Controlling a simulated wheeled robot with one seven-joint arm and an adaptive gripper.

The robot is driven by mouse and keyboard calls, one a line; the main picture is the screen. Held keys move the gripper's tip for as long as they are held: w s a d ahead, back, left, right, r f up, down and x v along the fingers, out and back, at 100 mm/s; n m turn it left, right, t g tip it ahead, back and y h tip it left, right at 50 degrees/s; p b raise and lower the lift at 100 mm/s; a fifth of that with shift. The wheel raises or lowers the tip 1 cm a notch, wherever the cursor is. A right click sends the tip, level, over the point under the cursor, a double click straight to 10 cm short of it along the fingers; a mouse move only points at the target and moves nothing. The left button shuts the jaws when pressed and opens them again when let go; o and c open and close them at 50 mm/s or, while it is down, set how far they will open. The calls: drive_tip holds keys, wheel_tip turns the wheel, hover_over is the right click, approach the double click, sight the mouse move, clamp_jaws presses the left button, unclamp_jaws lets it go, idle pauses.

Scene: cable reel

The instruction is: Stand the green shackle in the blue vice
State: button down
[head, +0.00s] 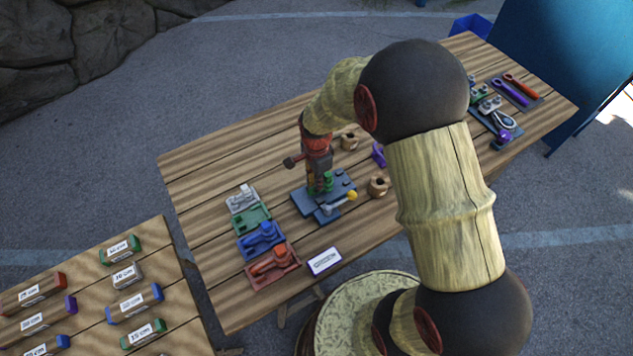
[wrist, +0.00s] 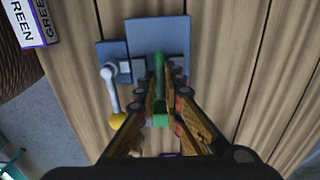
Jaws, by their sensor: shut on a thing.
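The green shackle (wrist: 158,68) is between the fingers of my gripper (wrist: 161,92) in the wrist view, pointing along the view. In the head view a bit of green (head: 328,181) shows at the tip of my gripper (head: 321,184). My gripper points down and is shut on the shackle, over the blue vice (head: 309,202). The vice is a slate-blue block on a plate, with a pale lever ending in a yellow knob; it also shows in the wrist view (wrist: 112,48). My fingers hide part of it, so I cannot tell whether the shackle touches it.
Left of the vice stand grey, green (head: 250,219), blue (head: 260,241) and red (head: 272,266) trays; the green one looks empty. A white card (head: 324,262) lies in front and reads GREEN in the wrist view (wrist: 27,20). Wooden spools (head: 378,187) stand close on the right.

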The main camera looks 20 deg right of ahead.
drive_tip(key=shift+f, duration=0.2)
drive_tip(key=c, duration=1.8)
unclamp_jaws()
drive_tip(key=shift+c, duration=0.2)
drive_tip(key=shift+f, duration=0.1)
wheel_tip(320, 180, up, 12)
